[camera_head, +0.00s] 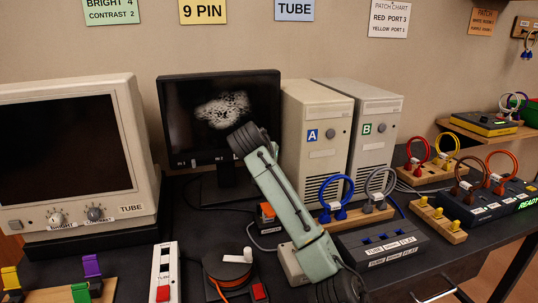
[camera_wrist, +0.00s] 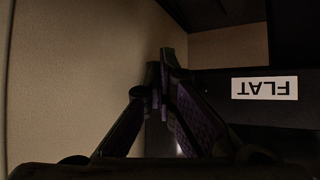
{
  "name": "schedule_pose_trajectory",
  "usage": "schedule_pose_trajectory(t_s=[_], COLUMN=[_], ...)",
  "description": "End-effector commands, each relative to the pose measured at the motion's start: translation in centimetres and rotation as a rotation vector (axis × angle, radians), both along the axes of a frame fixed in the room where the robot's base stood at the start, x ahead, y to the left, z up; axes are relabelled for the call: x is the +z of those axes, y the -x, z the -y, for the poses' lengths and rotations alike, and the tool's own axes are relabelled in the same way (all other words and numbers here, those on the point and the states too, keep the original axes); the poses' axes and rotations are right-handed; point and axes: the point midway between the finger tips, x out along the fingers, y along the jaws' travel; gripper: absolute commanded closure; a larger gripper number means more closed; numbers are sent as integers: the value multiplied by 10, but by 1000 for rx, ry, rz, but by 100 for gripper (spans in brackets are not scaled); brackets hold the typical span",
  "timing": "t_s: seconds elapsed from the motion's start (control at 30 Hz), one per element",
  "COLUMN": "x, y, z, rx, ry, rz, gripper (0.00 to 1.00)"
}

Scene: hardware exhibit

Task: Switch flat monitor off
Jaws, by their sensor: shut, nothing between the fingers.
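The flat monitor (camera_head: 177,115) stands at the back of the bench, left of the two computer towers. Its screen is lit and shows a pale speckled shape on black. In the head view my arm reaches up in front of its lower right side, and my gripper's fingers are hidden there. In the wrist view my gripper (camera_wrist: 162,80) is shut and empty, its fingertips close together. A white FLAT label (camera_wrist: 265,88) appears upside down on a dark surface to the right of the fingers. No power button can be made out.
A beige TUBE monitor (camera_head: 142,150) with a dark screen stands at left. Towers A (camera_head: 305,112) and B (camera_head: 375,120) stand close to my arm. Plug blocks, a switch box (camera_head: 385,248) and cables crowd the front and right of the bench.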

Motion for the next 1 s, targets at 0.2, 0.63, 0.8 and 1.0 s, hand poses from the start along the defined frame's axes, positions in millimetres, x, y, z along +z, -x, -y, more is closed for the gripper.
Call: schedule_pose_trajectory(t_s=[0.2, 0.63, 0.8, 1.0], x=[-1, -2, -4, -7], y=[8, 21, 37, 56], z=[3, 7, 12, 17], rx=[1, 0, 0, 2], ry=[-1, -2, -2, -3], rz=[-1, 0, -2, -7], gripper=[100, 100, 100, 100])
